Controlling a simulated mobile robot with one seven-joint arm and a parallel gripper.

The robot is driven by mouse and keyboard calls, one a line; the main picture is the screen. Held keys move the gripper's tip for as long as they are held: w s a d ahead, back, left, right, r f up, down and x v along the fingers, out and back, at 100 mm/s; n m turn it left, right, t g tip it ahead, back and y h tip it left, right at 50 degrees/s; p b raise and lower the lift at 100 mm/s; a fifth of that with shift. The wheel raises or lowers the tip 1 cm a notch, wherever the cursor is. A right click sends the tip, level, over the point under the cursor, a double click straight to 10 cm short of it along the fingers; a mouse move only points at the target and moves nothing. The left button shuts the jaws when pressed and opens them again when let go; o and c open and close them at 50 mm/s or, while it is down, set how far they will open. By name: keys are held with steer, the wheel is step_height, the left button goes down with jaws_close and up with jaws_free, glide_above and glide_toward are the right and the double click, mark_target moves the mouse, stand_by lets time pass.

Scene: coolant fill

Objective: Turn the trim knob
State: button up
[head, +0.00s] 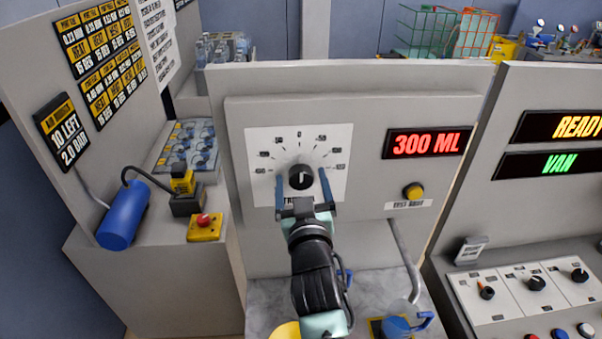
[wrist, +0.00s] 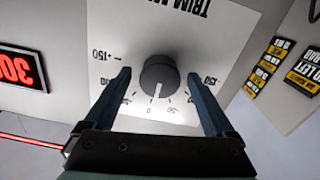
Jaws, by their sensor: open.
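The trim knob (head: 301,177) is a round black knob with a white pointer line, in the middle of a white dial plate (head: 337,140) on the grey panel. In the head view its pointer points up, close to 0. It also shows in the wrist view (wrist: 159,76), where the picture is upside down and the pointer points down near the 0. My gripper (head: 303,190) is open, with one blue finger on each side of the knob. In the wrist view (wrist: 160,88) a gap shows between each finger and the knob.
A red display (head: 426,143) reading 300 ML and a yellow button (head: 413,191) are right of the dial. A blue jug (head: 398,326) stands below. A blue cylinder (head: 122,215) and a red button on a yellow box (head: 205,228) are at left.

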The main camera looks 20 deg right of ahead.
steer(key=shift+w+d, duration=0.1)
steer(key=shift+w, duration=0.4)
steer(key=c, duration=1.4)
steer(key=shift+o, duration=0.2)
steer(key=shift+m, duration=0.3)
steer(key=shift+f+m+b, duration=0.15)
steer(key=shift+m+b, duration=1)
steer(key=shift+m, duration=0.05)
steer(key=m+b, duration=0.1)
steer(key=m, duration=0.1)
steer(key=shift+m, duration=0.4)
steer(key=m+b, duration=0.1)
steer(key=m, duration=0.5)
steer(key=shift+b, duration=0.35)
steer(key=shift+d, duration=0.1)
